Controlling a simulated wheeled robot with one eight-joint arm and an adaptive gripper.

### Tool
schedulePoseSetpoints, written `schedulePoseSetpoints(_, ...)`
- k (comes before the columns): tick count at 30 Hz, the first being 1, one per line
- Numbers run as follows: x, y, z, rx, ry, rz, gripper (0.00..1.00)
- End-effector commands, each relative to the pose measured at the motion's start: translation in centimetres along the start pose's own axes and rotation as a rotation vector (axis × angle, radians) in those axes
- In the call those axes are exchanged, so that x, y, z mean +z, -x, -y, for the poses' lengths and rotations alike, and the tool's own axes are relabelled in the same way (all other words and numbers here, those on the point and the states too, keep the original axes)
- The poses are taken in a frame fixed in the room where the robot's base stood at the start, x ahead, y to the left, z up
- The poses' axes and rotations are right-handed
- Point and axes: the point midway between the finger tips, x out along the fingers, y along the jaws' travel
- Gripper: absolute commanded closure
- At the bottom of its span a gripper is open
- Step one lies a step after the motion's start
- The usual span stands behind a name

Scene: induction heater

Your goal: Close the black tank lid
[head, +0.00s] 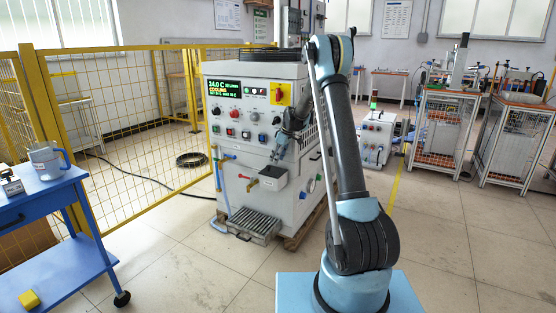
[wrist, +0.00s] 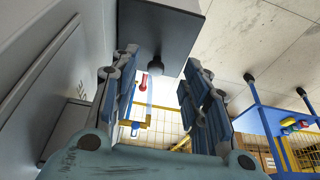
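In the wrist view a dark grey panel, seemingly the lid (wrist: 165,28), fills the top middle and carries a round black knob (wrist: 155,65). My gripper (head: 279,153) is just above the tank, pointing down. In the wrist view its two fingers are spread apart with nothing between them, and the knob shows in the gap beyond the tips. Contact cannot be told.
A metal grate step (head: 250,225) lies at the cabinet's foot. Hoses and a red-handled valve (head: 251,185) stick out beside the tank. A blue cart (head: 55,225) with a jug (head: 45,160) stands at the left by the yellow fence (head: 130,120). The floor in front is clear.

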Motion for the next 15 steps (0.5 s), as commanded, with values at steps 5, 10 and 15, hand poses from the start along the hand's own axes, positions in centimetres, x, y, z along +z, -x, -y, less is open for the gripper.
schedulePoseSetpoints(5, 0.0, 0.2, 0.0, 0.000, 0.000, 0.000, 0.58)
schedulePoseSetpoints(10, 0.0, 1.7, 0.0, 0.000, -0.001, 0.000, 0.58)
schedulePoseSetpoints(15, 0.1, 4.9, 0.0, 0.000, -0.002, 0.000, 0.58)
